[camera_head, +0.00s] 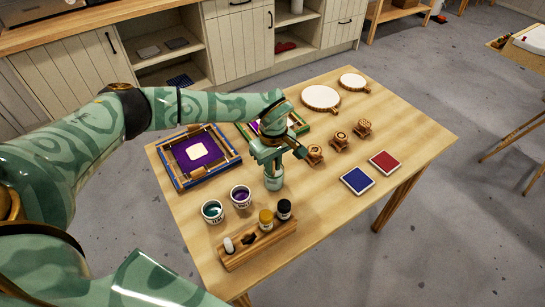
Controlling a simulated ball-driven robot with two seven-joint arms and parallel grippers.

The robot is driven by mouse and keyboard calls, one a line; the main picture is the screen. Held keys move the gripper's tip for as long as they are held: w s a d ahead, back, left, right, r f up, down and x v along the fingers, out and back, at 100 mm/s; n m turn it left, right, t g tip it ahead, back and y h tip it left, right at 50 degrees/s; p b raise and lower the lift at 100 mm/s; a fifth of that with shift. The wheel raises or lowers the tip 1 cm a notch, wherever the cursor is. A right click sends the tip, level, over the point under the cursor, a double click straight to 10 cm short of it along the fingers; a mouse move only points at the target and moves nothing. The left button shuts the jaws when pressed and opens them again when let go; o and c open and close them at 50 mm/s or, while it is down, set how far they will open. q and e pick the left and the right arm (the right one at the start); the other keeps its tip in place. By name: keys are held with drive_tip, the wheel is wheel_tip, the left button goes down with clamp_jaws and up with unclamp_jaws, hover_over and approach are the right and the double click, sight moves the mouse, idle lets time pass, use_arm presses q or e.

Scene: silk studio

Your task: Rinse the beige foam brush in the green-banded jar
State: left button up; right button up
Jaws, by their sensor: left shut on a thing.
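My left gripper (268,152) is near the middle of the table, directly above a small pale green jar (274,184). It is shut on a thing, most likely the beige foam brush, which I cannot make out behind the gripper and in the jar. The gripper points down and covers the jar's mouth, so I cannot tell how deep the brush sits. I cannot make out a distinct green band on the jar. My right gripper is not in view.
A teal paint pot (212,212) and a purple one (241,197) stand left of the jar. Framed screens (170,162), stamps (339,141) and ink pads (357,181) lie around. The table's right end is clear.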

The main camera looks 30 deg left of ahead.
use_arm(q)
drive_tip(key=shift+w+r+p, duration=0.2)
drive_tip(key=shift+r+p, duration=0.1)
drive_tip(key=shift+r, duration=0.3)
drive_tip(key=shift+w+r+p, duration=0.15)
drive_tip(key=shift+r+p, duration=0.1)
drive_tip(key=shift+r, duration=0.3)
drive_tip(key=shift+r+p, duration=0.5)
drive_tip(key=shift+r, duration=0.3)
drive_tip(key=shift+w+r+p, duration=0.2)
drive_tip(key=shift+r+p, duration=1.25)
drive_tip(key=shift+r, duration=0.65)
